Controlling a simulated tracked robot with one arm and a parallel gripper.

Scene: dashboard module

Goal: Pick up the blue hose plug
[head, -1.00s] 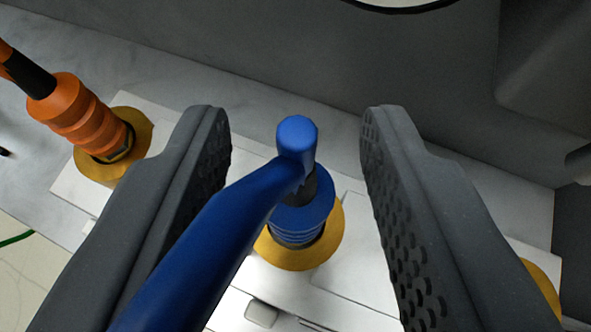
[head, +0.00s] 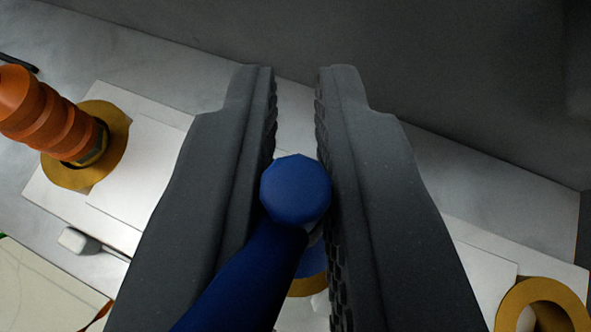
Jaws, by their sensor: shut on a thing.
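The blue hose plug (head: 295,190) is in the middle of the head view, with its rounded top facing me and its blue hose running down to the lower left. My gripper (head: 296,85) is shut on the plug, with one textured dark grey finger on each side of it. The lower part of the plug is mostly hidden by its own top and the fingers. A sliver of a brass ring (head: 308,285) shows below it, so I cannot tell whether the plug is still seated there.
An orange plug (head: 45,115) stands in a brass ring (head: 120,140) at the left. An empty brass ring (head: 510,300) is at the lower right. All are on a white panel (head: 145,165). A dark grey wall (head: 450,70) rises behind.

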